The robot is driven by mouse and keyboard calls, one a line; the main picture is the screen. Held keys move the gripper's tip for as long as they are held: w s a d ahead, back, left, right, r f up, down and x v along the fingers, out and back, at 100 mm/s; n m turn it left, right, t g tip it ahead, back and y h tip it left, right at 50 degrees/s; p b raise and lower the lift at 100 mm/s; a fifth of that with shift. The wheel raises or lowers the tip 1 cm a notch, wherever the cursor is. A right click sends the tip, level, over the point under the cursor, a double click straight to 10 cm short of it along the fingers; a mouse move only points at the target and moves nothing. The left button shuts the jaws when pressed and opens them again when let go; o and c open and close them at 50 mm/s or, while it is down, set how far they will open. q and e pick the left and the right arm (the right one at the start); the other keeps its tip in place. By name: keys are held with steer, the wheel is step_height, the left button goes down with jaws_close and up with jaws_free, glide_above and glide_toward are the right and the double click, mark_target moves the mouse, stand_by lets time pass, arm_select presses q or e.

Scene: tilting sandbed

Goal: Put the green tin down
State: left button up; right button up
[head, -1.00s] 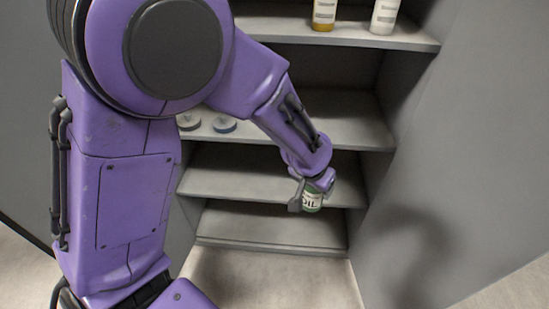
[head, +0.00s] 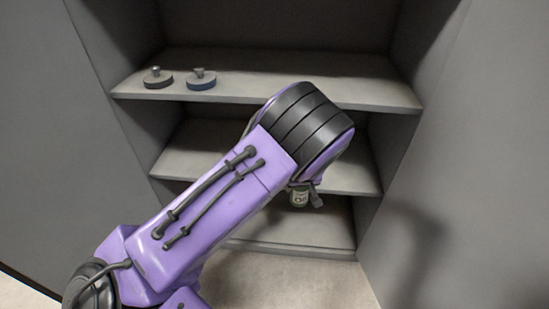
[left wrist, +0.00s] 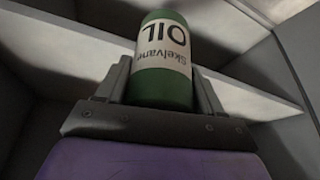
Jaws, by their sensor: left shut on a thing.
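The green tin (left wrist: 165,60) has a pale label reading "OIL" and "Skelvane". In the left wrist view it stands between the two fingers of my left gripper (left wrist: 160,85), which is shut on it. I cannot tell from these views whether the tin touches a shelf. My right gripper is not in view.
A grey shelf unit stands ahead, with an upper shelf (head: 340,90), a middle shelf (head: 190,160) and a bottom shelf (head: 335,235). A dark round knobbed piece (head: 158,78) and a bluish one (head: 201,80) sit on the upper shelf. Walls close both sides.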

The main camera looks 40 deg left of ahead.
arm_select(q)
steer(key=w+a+b, duration=0.2)
steer(key=w+a, duration=0.9)
steer(key=a, duration=0.1)
steer(key=shift+w+a, duration=0.1)
steer(key=shift+w, duration=0.3)
steer(key=shift+f, duration=0.55)
steer(key=shift+f, duration=0.15)
steer(key=o, duration=1.3)
steer(key=shift+f, duration=0.1)
